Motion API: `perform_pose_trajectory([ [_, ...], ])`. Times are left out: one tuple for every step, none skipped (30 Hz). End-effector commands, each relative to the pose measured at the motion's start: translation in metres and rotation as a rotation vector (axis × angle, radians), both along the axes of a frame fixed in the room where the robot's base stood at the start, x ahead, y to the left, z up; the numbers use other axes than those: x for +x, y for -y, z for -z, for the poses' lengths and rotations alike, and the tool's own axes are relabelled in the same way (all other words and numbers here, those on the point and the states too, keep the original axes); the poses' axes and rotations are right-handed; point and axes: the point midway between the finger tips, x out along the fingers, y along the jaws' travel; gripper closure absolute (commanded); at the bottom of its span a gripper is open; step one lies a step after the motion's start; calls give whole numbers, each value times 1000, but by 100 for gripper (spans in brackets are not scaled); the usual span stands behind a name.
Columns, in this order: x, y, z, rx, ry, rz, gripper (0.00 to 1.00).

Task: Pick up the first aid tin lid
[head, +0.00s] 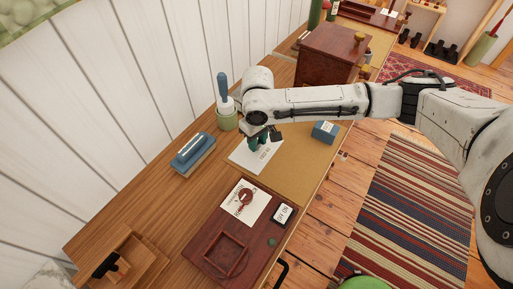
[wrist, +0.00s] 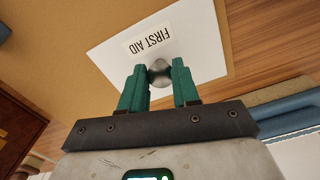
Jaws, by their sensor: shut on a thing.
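The first aid tin lid (head: 244,160) is a flat white piece with a dark "FIRST AID" label, lying at the desk's back part, partly on the tan mat. In the wrist view the lid (wrist: 208,50) has a round grey knob (wrist: 160,73) beside the label. My gripper (head: 262,142) is over the lid in the head view. In the wrist view its two green fingers (wrist: 160,85) stand on either side of the knob and are shut on it. Whether the lid is raised at all I cannot tell. The arm hides part of the lid's far side.
A green pot with a blue-handled brush (head: 227,118) stands just behind the lid. A blue box (head: 325,131) is to the right, a blue-grey block (head: 192,153) to the left. A dark red board (head: 215,246) with a card lies in front. A wooden chest (head: 328,55) stands farther back.

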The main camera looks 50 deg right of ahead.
Motion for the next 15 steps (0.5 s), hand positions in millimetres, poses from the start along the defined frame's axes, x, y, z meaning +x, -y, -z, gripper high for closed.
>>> perform_pose_trajectory([
  [0, 0, 0, 0, 0, 0, 86],
  [0, 0, 0, 0, 0, 0, 89],
  [0, 0, 0, 0, 0, 0, 93],
  [0, 0, 0, 0, 0, 0, 96],
  [0, 0, 0, 0, 0, 0, 99],
  [0, 0, 0, 0, 0, 0, 100],
  [0, 0, 0, 0, 0, 0, 100],
  [0, 0, 0, 0, 0, 0, 100],
  [0, 0, 0, 0, 0, 0, 100],
  [0, 0, 0, 0, 0, 0, 100],
  [0, 0, 0, 0, 0, 0, 100],
  [0, 0, 0, 0, 1, 0, 100],
  [0, 0, -1, 0, 1, 0, 100],
  [0, 0, -1, 0, 1, 0, 100],
  [0, 0, -3, 0, 1, 0, 100],
])
